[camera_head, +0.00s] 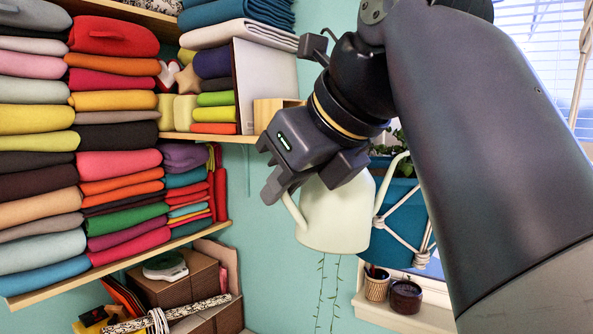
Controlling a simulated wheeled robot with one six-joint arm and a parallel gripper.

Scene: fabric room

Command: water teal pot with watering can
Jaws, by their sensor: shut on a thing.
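A pale cream-green watering can (337,217) is held in my gripper (308,182), right of the middle of the view. The gripper is shut on the can near its top, and the fingers hide part of it. The can hangs in the air, slightly tilted, with a thin curved part on its left side. A teal pot (403,238) in white rope netting shows just right of the can. The can overlaps it in the picture, and I cannot tell the gap between them. Green leaves show at the pot's top, partly hidden by my arm.
Shelves of folded fabric (120,150) fill the left, with boxes (185,285) below. A windowsill (400,313) at lower right holds a woven cup (376,286) and a dark jar (406,296). Thin vines hang below the can. My arm covers much of the right side.

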